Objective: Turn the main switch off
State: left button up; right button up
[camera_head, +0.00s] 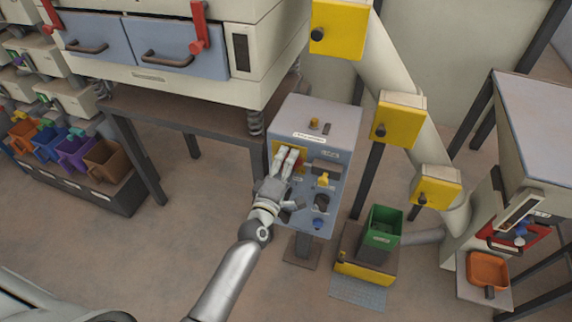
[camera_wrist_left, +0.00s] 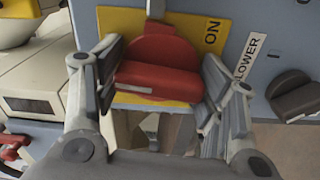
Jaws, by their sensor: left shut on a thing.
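The main switch, a red rotary knob on a yellow plate, sits at the upper left of the grey control box (camera_head: 318,122). In the left wrist view the red knob (camera_wrist_left: 163,68) fills the middle, with the yellow plate (camera_wrist_left: 118,20) behind it and the word ON at the plate's right edge. My left gripper (camera_head: 287,160) is at the knob in the head view, its fingers on both sides of it. In the wrist view the left gripper (camera_wrist_left: 160,80) is shut on the red knob. The fingers hide much of the knob in the head view. My right gripper is not in view.
A yellow knob (camera_head: 323,180), dark knobs and a blue knob (camera_head: 319,223) share the box face. In the wrist view a dark knob (camera_wrist_left: 294,97) sits right of the gripper. A green bin (camera_head: 382,230) stands right of the box; open floor lies left.

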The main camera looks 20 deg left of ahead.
pick_arm(q)
jog(key=shift+n, duration=0.5)
jog(key=o, duration=1)
jog(key=s, duration=1.2)
jog(key=shift+a, duration=0.25)
